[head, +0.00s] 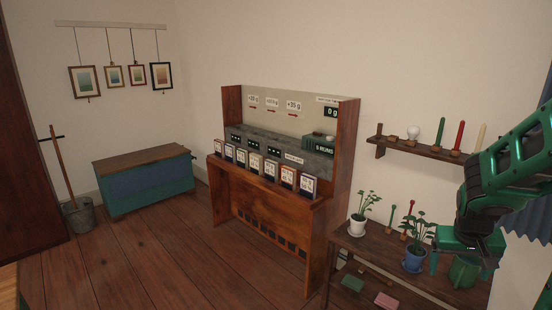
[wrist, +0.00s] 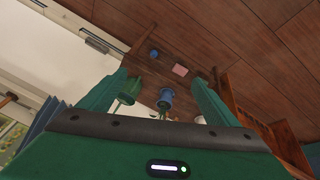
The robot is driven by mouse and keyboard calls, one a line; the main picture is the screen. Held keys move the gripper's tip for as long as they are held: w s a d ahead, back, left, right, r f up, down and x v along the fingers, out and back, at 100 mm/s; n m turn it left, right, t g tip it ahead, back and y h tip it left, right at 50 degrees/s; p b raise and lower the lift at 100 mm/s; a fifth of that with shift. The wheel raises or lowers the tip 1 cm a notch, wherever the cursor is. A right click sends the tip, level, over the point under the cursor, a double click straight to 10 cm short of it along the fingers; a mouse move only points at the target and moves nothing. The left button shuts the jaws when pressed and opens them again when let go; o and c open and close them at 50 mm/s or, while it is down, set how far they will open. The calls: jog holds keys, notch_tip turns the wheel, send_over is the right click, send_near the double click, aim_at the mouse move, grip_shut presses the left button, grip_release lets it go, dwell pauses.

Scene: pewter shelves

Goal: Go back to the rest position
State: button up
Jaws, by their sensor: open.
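My gripper (head: 462,256) is at the right of the head view, at the end of my green and black arm. It is open, its fingers pointing down over the right part of the plant table (head: 345,241). A green pot (head: 464,273) stands on the table below and between the fingers in that view. In the wrist view the two green fingers (wrist: 162,88) are spread apart with nothing gripped. A blue pot (wrist: 166,96) shows beyond them.
A plant in a blue pot (head: 413,262) stands just left of my gripper, and one in a white pot (head: 357,227) farther left. A wall shelf (head: 428,152) holds candles and a bulb. A wooden cabinet (head: 318,235) and blue chest (head: 145,186) stand left. The floor (head: 190,262) is clear.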

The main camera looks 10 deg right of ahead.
jog(key=s+a+r+g+y, duration=0.1)
jog(key=s+a+r+y, duration=0.1)
jog(key=s+a, duration=0.4)
jog(key=s+a+r+g+y, duration=0.1)
jog(key=s+a+r+y, duration=0.1)
jog(key=s+a, duration=0.4)
jog(key=s+r, duration=0.1)
jog(key=s, duration=0.3)
jog(key=shift+r, duration=0.3)
